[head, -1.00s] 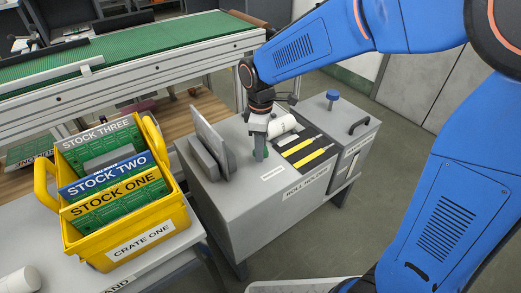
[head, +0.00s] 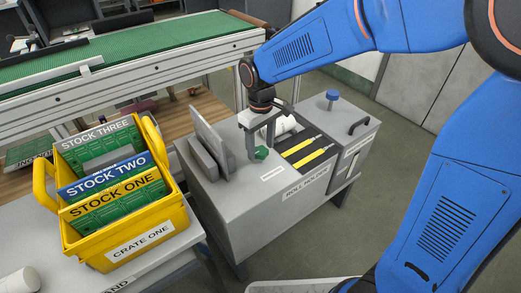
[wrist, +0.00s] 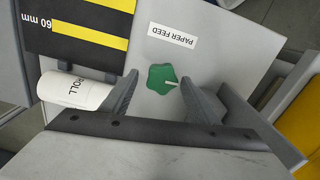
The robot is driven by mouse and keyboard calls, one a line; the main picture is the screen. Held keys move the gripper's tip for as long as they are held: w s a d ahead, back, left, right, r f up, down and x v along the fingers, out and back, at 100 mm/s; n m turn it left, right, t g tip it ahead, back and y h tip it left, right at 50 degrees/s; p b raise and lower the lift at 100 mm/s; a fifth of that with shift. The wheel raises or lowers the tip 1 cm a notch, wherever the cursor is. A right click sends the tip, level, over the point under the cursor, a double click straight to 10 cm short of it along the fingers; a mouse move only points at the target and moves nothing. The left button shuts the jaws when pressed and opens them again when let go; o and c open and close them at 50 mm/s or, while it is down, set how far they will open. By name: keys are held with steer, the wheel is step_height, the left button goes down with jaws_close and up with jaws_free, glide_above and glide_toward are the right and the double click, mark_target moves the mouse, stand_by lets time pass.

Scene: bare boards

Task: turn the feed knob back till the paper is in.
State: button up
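The green feed knob (head: 261,153) sits on the grey machine top beside a "PAPER FEED" label (wrist: 173,35). In the wrist view the knob (wrist: 161,79) is lobed, with a small white mark pointing right. My gripper (head: 259,146) is above the knob; in the wrist view its spread fingers (wrist: 162,100) stand either side of it, with gaps between. It is open and empty. The white paper roll (head: 279,127) lies behind the gripper; its "ROLL" label shows in the wrist view (wrist: 75,91). I cannot see a loose paper edge.
Grey upright plates (head: 208,150) stand left of the knob. A black panel with yellow strips (head: 307,152) lies right of it, then a blue knob (head: 332,96) and a black handle (head: 358,126). A yellow crate of stock boards (head: 140,240) stands at left.

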mark_target(261, 150)
steer(key=shift+s+r, duration=0.15)
steer(key=shift+r, duration=2.8)
step_height(261, 150, up, 17)
steer(key=shift+r, duration=0.2)
steer(key=s+d+f+m+t, duration=0.2)
steer(key=s+d+f+m, duration=0.15)
steer(key=s+d, duration=0.55)
steer(key=s+d+f+m+t, duration=0.15)
steer(key=s+d+f, duration=0.3)
steer(key=d, duration=0.85)
steer(key=s+d+f+m+t, duration=0.1)
steer(key=s+d+f+m, duration=0.2)
steer(key=s+d+f, duration=0.2)
steer(key=shift+s+f, duration=0.55)
steer(key=shift+s, duration=0.55)
